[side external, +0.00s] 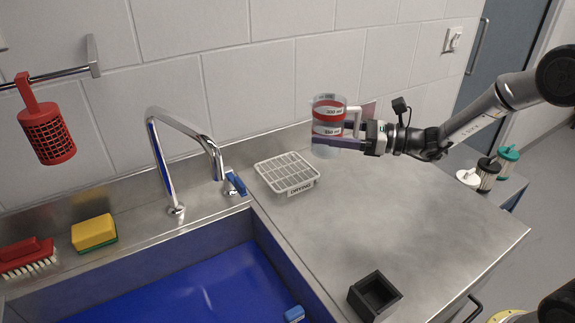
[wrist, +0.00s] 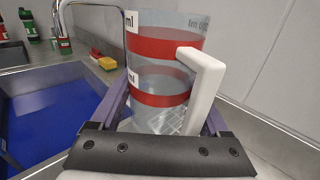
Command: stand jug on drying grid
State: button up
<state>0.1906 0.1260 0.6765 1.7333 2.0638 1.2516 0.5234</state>
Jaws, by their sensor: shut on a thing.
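The jug (side external: 328,122) is a clear measuring jug with red bands and a white handle. It is upright in the side external view and fills the middle of the wrist view (wrist: 160,85). My gripper (side external: 345,140) is shut on the jug, with a finger along each side of it. The drying grid (side external: 286,173) is a white rack labelled "DRYING" on the steel counter, left of and below the jug. The jug is held above the counter, apart from the grid. In the wrist view the grid shows only partly, through the clear jug.
A tap (side external: 172,160) with a blue lever stands left of the grid, behind the blue sink (side external: 205,290). A black square holder (side external: 374,296) sits at the counter's front. A sponge (side external: 94,232) and a brush (side external: 28,257) lie at the left. The middle of the counter is clear.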

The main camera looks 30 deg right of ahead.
jog(key=w+f, duration=0.3)
jog(key=w, duration=0.1)
jog(key=w+a+f, duration=0.1)
jog(key=w+f, duration=0.1)
jog(key=w, duration=0.2)
jog(key=w+a+f, duration=0.1)
jog(key=w+f, duration=0.2)
jog(key=w, duration=0.1)
jog(key=shift+w+a+f, duration=0.15)
jog(key=shift+a+f, duration=0.05)
jog(key=shift+f, duration=0.15)
jog(key=shift+w+f, duration=0.45)
jog(key=shift+f, duration=1.55)
jog(key=shift+f, duration=0.15)
jog(key=o, duration=1.4)
